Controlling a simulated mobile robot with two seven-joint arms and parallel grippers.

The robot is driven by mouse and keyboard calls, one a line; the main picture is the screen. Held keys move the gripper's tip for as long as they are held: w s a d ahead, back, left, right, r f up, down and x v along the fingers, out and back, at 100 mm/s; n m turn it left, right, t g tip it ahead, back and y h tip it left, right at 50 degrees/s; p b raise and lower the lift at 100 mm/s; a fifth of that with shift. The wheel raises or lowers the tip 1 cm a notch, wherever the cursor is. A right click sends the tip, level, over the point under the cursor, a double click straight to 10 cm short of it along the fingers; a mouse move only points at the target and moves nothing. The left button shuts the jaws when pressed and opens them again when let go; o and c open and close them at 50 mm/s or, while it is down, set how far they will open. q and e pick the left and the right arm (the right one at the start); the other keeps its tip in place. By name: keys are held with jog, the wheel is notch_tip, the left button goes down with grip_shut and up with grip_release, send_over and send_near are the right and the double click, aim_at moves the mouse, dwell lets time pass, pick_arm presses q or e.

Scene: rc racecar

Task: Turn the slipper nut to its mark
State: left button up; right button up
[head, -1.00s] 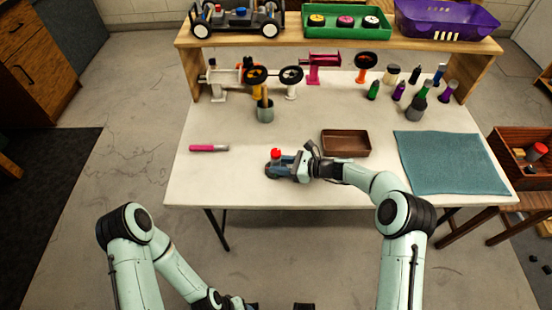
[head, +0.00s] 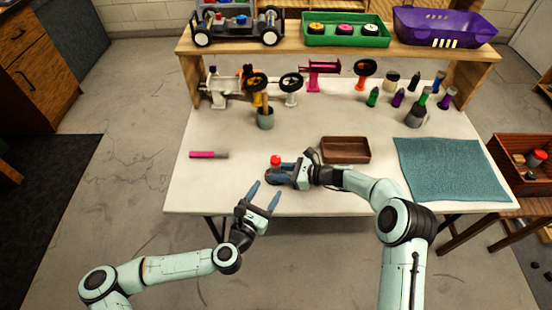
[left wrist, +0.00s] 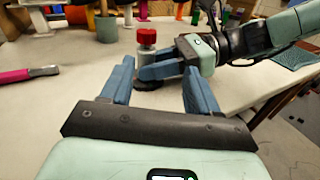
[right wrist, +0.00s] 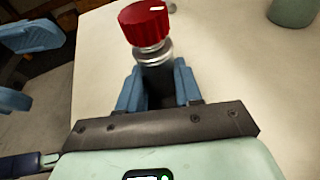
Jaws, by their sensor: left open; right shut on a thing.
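The slipper nut is a red ribbed knob (right wrist: 144,22) with a white mark line on its top. It sits on top of a silver-grey post, above the right gripper's fingers in the right wrist view. The red knob also shows in the head view (head: 275,160) and the left wrist view (left wrist: 147,37). My right gripper (head: 275,177) is shut on the grey post (left wrist: 146,54) below the knob. A dark round base (left wrist: 149,85) shows under it. My left gripper (head: 262,194) is open and empty, at the table's front edge, its fingers pointing toward the post.
A pink marker (head: 209,155) lies left on the white table (head: 230,185). A brown tray (head: 346,150) stands right of the post, beside my right arm. A teal mat (head: 452,168) covers the right end. A grey cup (head: 265,120) and several bottles stand farther back.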

aim_at(274, 164)
pick_arm(q)
jog(key=shift+w+a+r+n+y, duration=0.35)
jog(key=shift+a+n, duration=0.25)
jog(key=shift+n, duration=0.1)
jog(key=shift+w+a+r, duration=0.1)
jog(key=shift+w, duration=0.2)
jog(key=x, duration=1.1)
jog(key=shift+w+r, duration=0.2)
jog(key=shift+w, duration=0.05)
jog(key=shift+c, duration=0.2)
jog(key=c, duration=0.9)
